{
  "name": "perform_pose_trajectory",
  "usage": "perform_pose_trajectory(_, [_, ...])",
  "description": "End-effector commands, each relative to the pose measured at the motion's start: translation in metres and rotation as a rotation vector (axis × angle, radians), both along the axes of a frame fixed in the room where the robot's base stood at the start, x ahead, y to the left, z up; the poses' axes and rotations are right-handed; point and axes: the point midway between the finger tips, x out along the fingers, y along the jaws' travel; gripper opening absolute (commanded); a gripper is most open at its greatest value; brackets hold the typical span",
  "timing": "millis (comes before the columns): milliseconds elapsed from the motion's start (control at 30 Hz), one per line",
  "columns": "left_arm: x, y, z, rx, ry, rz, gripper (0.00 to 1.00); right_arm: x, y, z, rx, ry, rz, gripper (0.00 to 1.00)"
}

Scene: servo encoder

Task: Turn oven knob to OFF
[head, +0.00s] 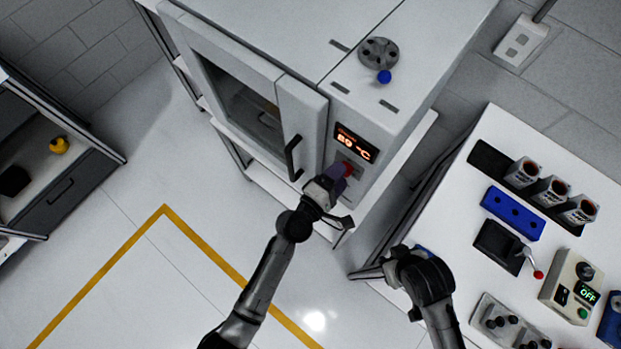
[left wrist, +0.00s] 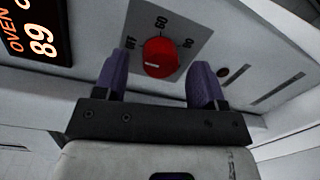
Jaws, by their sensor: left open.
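The red oven knob (left wrist: 160,58) sits on a grey plate on the oven panel, with the marks OFF, 60 and 90 around it. In the head view the knob (head: 347,169) is partly covered by my left gripper. My left gripper (left wrist: 160,75) is open, with one purple finger on each side of the knob in the wrist view. I cannot tell whether the fingers touch it. The oven display (head: 355,143) is lit in orange and reads about 89 °C. My right gripper (head: 415,262) is beside the white table, and its fingers are not clear.
The oven door handle (head: 292,158) is just left of the knob. A white table (head: 508,270) at right holds a blue block (head: 513,213), several cups and a control box (head: 571,287) reading OFF. A shelf (head: 60,190) stands at far left. The floor between is clear.

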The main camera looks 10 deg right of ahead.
Motion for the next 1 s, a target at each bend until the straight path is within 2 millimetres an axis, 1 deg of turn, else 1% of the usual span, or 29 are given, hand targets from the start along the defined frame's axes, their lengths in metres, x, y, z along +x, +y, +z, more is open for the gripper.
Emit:
perform_pose_trajectory(33, [-0.006,0.008,-0.001,0.002,0.001,0.001,0.64,0.000,-0.001,0.001,-0.002,0.000,0.001,0.43])
perform_pose_trajectory(300, [-0.039,0.051,0.001,0.003,0.001,0.000,0.64,0.000,-0.002,-0.001,-0.008,0.000,0.006,0.43])
perform_pose_trajectory(500, [-0.060,0.076,0.003,0.003,0.001,-0.001,0.64,0.000,-0.002,-0.004,-0.008,0.000,0.005,0.43])
perform_pose_trajectory(700, [-0.072,0.093,0.004,0.003,0.001,0.000,0.64,0.000,-0.001,-0.006,-0.004,-0.001,0.003,0.43])
perform_pose_trajectory(1000, [-0.077,0.098,0.005,0.001,0.001,0.000,0.64,0.000,0.001,-0.006,0.002,0.000,-0.001,0.43])
